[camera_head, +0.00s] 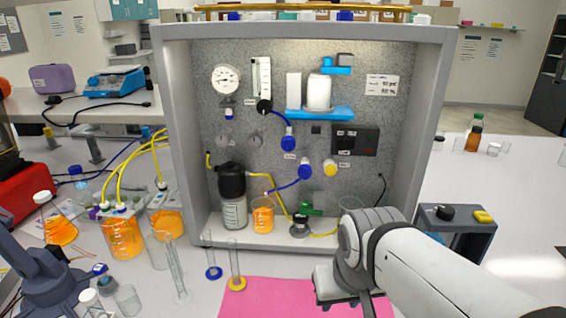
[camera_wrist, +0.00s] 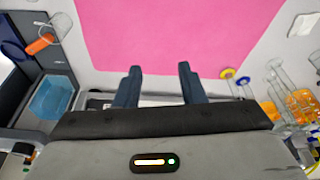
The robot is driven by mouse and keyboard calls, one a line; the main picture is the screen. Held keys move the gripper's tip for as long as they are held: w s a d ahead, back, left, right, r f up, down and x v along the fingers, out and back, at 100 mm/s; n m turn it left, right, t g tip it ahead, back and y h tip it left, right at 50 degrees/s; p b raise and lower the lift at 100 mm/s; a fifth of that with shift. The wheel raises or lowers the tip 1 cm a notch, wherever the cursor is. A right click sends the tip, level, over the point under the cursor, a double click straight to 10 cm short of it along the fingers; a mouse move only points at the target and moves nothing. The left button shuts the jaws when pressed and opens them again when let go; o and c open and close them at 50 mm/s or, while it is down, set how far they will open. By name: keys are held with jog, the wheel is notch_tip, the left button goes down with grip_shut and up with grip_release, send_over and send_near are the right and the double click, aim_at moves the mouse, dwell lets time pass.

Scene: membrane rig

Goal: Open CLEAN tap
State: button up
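The membrane rig is a grey cabinet (camera_head: 167,120) with a speckled back panel, in the head view. Its panel carries a blue-handled tap (camera_head: 288,143) at the centre, a second blue tap (camera_head: 305,171) below it and a yellow tap (camera_head: 329,168) to the right. Small labels sit near them; their text is too small to read, so I cannot tell which is CLEAN. My gripper (camera_head: 344,301) is low in front of the cabinet, apart from the taps. In the wrist view its two fingers (camera_wrist: 159,70) are spread and empty, over the pink mat (camera_wrist: 190,30). No tap shows there.
A black-capped bottle (camera_head: 233,196) and a beaker of orange liquid (camera_head: 263,215) stand inside the cabinet. Cylinders with blue and yellow bases (camera_head: 236,283) stand in front. Orange-filled flasks (camera_head: 122,237) with yellow tubes are at left. A grey stand (camera_head: 455,228) is at right.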

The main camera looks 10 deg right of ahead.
jog(key=shift+o, duration=0.4)
jog(key=shift+s+d, duration=0.1)
jog(key=shift+o, duration=0.7)
jog(key=shift+w, duration=0.2)
jog(key=shift+o, duration=1.3)
jog(key=w+a+f+t+b, duration=0.1)
jog(key=w+t+b, duration=0.2)
jog(key=w, duration=0.4)
jog(key=shift+w+f, duration=0.3)
jog(key=shift+f, duration=0.1)
jog(key=m+t+h+b, duration=0.5)
jog(key=t+h+b, duration=0.1)
jog(key=t+b, duration=0.8)
send_near(304, 177)
jog(key=w+d+t, duration=0.1)
jog(key=w, duration=0.3)
jog(key=shift+d+r+p, duration=0.15)
jog(key=shift+r+p, duration=0.1)
jog(key=shift+p, duration=0.25)
jog(key=p+x, duration=0.1)
jog(key=x, duration=0.6)
jog(key=shift+w+r, duration=0.1)
jog(key=shift+r, duration=0.05)
